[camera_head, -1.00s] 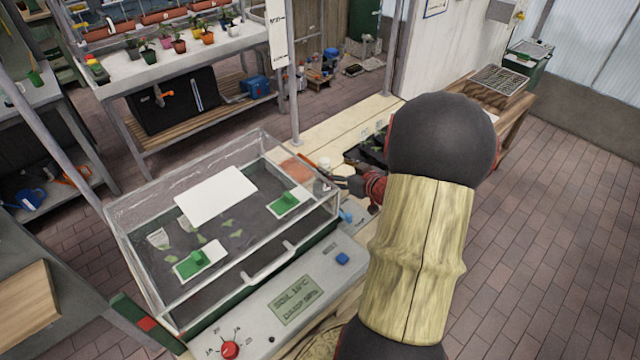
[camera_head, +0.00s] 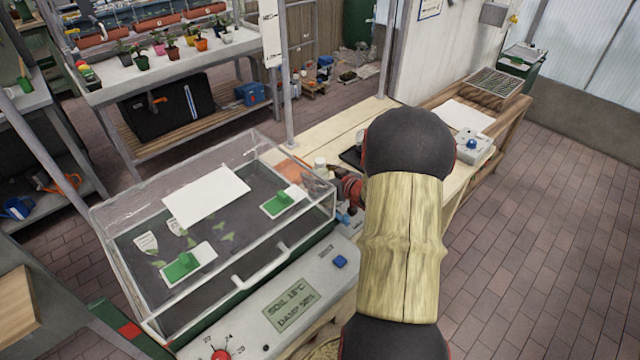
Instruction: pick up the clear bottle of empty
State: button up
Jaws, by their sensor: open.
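A small pale, bottle-like thing (camera_head: 320,164) stands on the bench just beyond the right back corner of the clear-lidded propagator; it is too small to tell whether it is the clear bottle. My gripper (camera_head: 346,188) shows only in part, as a red and dark shape between the propagator's right end and my arm. It is open and close to the pale thing, on its near right side. My arm hides most of the gripper and the bench behind it. I see nothing held.
The propagator (camera_head: 122,222) fills the near left, with a white sheet (camera_head: 205,196) on its lid. A white device with a blue knob (camera_head: 473,148) and a paper (camera_head: 462,114) lie on the bench at right. The bench (camera_head: 340,125) is bare behind the pale thing. Brick floor is clear at right.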

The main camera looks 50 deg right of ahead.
jog(key=c, duration=0.3)
jog(key=c, duration=1)
jog(key=shift+o, duration=0.2)
jog(key=shift+r, duration=0.1)
